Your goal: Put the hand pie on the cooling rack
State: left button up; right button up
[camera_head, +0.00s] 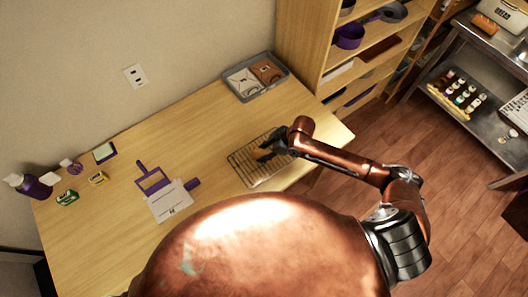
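The cooling rack (244,167), a dark wire grid, lies on the wooden table near its right end. My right gripper (265,154) is dark and points down over the upper part of the rack, with its fingers at or just above the wires. The fingers are too small and dark to tell whether they are open or shut. I cannot make out the hand pie; it may be hidden by the gripper. My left gripper is out of view.
A grey tray (244,96) with a white and a brown packet stands at the table's back right. A paper sheet (168,204) and a purple-framed item (152,180) lie left of the rack. A purple bottle (32,186) and small items stand far left. Shelves (308,55) rise beyond the right end.

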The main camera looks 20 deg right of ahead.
jog(key=v, duration=1.2)
jog(key=shift+p, duration=0.45)
jog(key=shift+a, duration=0.15)
jog(key=s+d+f+m+h, duration=0.3)
jog(key=s+d+f+m, duration=0.2)
jog(key=s+d+m, duration=0.45)
jog(key=s+d+f+m+h, duration=0.4)
jog(key=s+d, duration=0.2)
jog(key=s, duration=0.7)
notch_tip(320, 180, down, 31)
jog(key=s+a+n, duration=0.1)
jog(key=s, duration=0.2)
jog(key=s+f+g+y, duration=0.1)
jog(key=s+f, duration=1.5)
jog(key=s, duration=0.1)
jog(key=shift+s+a+n+g+b, duration=0.15)
jog(key=shift+a+n+g+b, duration=0.05)
jog(key=shift+n+g+b, duration=0.2)
